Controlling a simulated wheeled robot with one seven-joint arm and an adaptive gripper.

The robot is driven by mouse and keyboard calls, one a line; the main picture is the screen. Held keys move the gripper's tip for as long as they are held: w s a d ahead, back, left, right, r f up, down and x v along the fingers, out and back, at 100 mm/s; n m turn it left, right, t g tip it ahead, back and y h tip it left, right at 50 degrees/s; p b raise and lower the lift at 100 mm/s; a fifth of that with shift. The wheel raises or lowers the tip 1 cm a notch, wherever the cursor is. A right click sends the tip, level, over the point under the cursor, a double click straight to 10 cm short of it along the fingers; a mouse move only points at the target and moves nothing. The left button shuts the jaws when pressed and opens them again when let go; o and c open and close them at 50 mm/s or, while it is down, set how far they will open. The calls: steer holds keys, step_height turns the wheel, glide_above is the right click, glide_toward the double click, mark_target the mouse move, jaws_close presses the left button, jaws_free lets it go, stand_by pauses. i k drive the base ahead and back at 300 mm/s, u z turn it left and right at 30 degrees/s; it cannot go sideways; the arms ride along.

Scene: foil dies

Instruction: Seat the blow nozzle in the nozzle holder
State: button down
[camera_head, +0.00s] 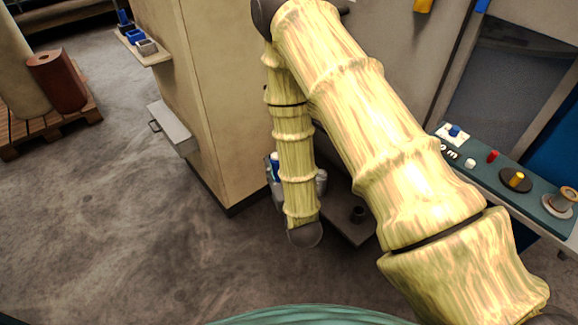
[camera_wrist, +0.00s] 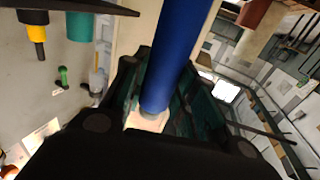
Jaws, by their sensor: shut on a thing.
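The blow nozzle seems to be the blue cylinder (camera_wrist: 180,50) with a pale end in the wrist view. My gripper (camera_wrist: 150,115) is shut on it, with the dark fingers on both sides. In the head view a bit of blue and white (camera_head: 274,165) shows beside my arm, likely the same piece. My gripper there is mostly hidden behind my wrist, with only grey edges showing. A small dark cup (camera_head: 357,214) stands on a dark low shelf right of my wrist. It may be the nozzle holder, but I cannot tell for certain.
A beige cabinet (camera_head: 215,100) stands behind my gripper. A side ledge (camera_head: 170,128) and a small shelf with blue and grey bins (camera_head: 146,47) are on its left. A teal bench (camera_head: 540,205) with small parts is at right.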

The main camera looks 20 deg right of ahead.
mark_target(356, 218)
steer(key=k, duration=0.2)
steer(key=u, duration=0.8)
steer(key=i, duration=0.85)
steer(key=z, duration=1.65)
